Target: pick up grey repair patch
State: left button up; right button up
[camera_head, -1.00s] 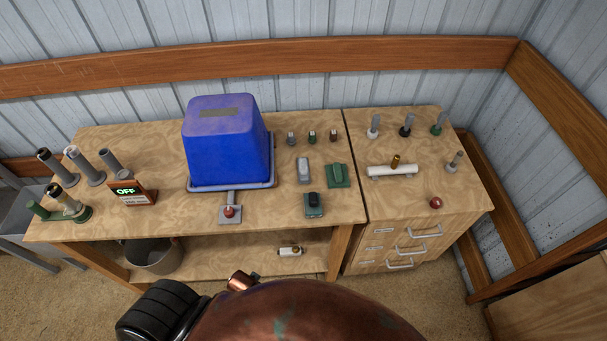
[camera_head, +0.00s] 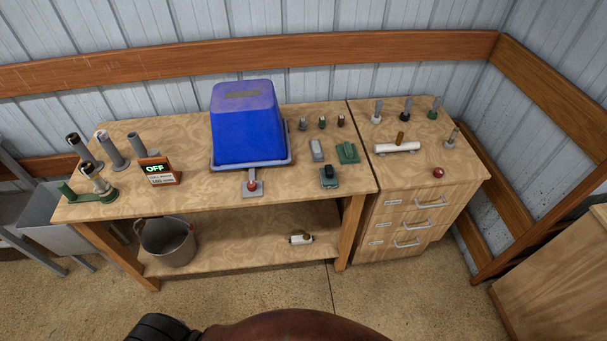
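A small grey block (camera_head: 317,150), which looks like the grey repair patch, lies on the wooden workbench (camera_head: 230,190), right of the blue box-shaped cover (camera_head: 243,125). A green piece of similar size (camera_head: 347,153) lies just right of it. A dark green and black piece (camera_head: 328,177) sits nearer the bench's front edge. Neither of my grippers shows in the head view, and nothing touches the grey block.
A sign reading OFF (camera_head: 158,170) and several upright tubes stand at the bench's left. A drawer cabinet (camera_head: 411,226) adjoins the right end, with a white pipe (camera_head: 397,148) on top. A metal bucket (camera_head: 168,242) is on the lower shelf. Open floor lies in front.

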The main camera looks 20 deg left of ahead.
aim_at(317, 149)
jog(key=u, duration=0.4)
jog(key=k, duration=0.15)
jog(key=z, duration=0.6)
jog(key=i, duration=0.85)
jog(key=u, duration=0.8)
jog(key=i, duration=0.55)
jog(key=u, duration=0.45)
